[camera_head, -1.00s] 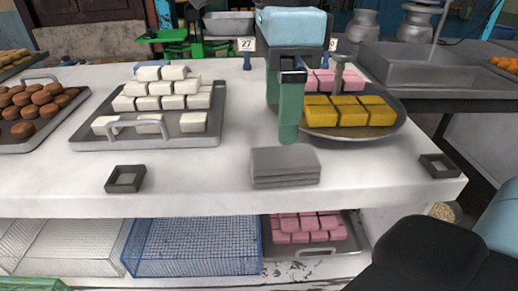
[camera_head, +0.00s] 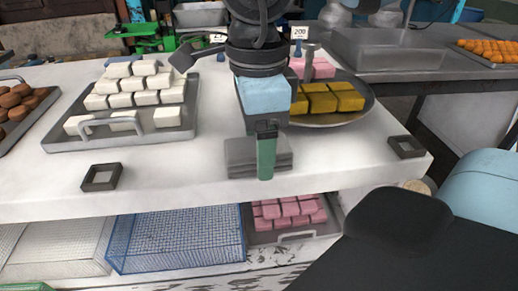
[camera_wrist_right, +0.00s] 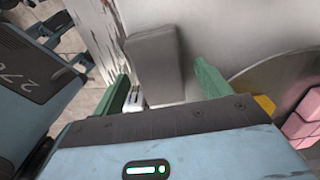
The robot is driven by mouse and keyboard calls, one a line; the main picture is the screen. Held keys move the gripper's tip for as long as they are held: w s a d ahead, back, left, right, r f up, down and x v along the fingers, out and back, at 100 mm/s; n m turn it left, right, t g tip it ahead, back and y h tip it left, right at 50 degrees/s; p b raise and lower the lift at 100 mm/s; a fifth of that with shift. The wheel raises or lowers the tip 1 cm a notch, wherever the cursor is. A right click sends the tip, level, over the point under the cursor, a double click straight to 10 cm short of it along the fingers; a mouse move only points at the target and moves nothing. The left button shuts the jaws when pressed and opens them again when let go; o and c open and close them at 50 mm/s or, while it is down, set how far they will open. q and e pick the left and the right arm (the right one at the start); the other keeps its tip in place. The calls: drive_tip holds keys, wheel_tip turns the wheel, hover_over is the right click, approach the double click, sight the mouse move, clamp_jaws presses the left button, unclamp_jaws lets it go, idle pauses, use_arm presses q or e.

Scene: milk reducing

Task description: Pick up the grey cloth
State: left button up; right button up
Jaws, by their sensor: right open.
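The grey cloth (camera_head: 240,158) lies folded in a flat stack near the front edge of the white table (camera_head: 190,180). My right gripper (camera_head: 265,172) points down at the cloth, and its green finger covers part of it in the head view. In the right wrist view the cloth (camera_wrist_right: 155,62) shows between and beyond the two spread green fingers (camera_wrist_right: 162,76). The right gripper is open and holds nothing. I cannot tell whether the fingertips touch the cloth. My left gripper is not in view.
A tray of white sweets (camera_head: 150,142) stands left, and a round plate (camera_head: 365,108) with yellow and pink sweets is close behind on the right. Small dark square frames (camera_head: 101,178) and (camera_head: 406,147) sit near the front edge. A blue wire basket (camera_head: 175,240) is below.

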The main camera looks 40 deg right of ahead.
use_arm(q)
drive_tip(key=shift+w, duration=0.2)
use_arm(e)
drive_tip(key=shift+f, duration=0.3)
drive_tip(key=c, duration=1.1)
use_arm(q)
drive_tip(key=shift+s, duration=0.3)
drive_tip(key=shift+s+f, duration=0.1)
use_arm(e)
drive_tip(key=shift+r, duration=0.2)
drive_tip(key=shift+r, duration=0.5)
wheel_tip(320, 180, up, 2)
drive_tip(key=shift+r, duration=0.1)
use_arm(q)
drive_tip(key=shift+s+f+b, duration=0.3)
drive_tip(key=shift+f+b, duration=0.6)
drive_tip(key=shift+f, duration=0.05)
use_arm(e)
drive_tip(key=s, duration=0.5)
drive_tip(key=s+a+r, duration=0.1)
drive_tip(key=s, duration=0.4)
drive_tip(key=s+a, duration=0.1)
drive_tip(key=s, duration=0.5)
drive_tip(key=shift+r, duration=0.2)
